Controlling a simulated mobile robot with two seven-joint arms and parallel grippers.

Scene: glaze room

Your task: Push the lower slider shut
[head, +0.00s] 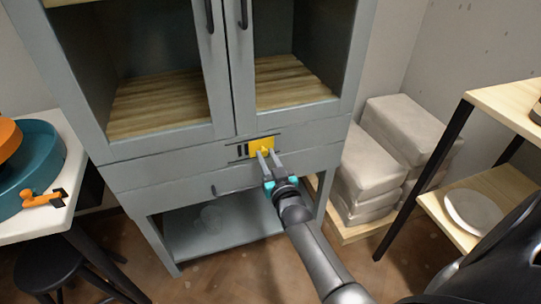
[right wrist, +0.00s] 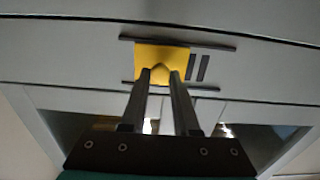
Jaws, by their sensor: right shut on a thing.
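The slider (head: 262,145) is a yellow plate between two dark horizontal rails on the front of the grey cabinet (head: 150,168), below its glass doors. In the head view two short dark bars stand on the panel just left of the plate. In the right wrist view the slider (right wrist: 158,52) shows a small yellow knob, and the bars are at its right. My right gripper (head: 266,154) reaches up to it from below. Its two fingers (right wrist: 159,76) are shut on the knob, which they partly hide. My left gripper is not in view.
A drawer with a small dark handle (head: 213,190) lies below the slider, above an open shelf (head: 180,245). Wrapped grey blocks (head: 370,165) stand right of the cabinet. A shelf rack (head: 455,210) is at right, and a white table (head: 40,225) at left.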

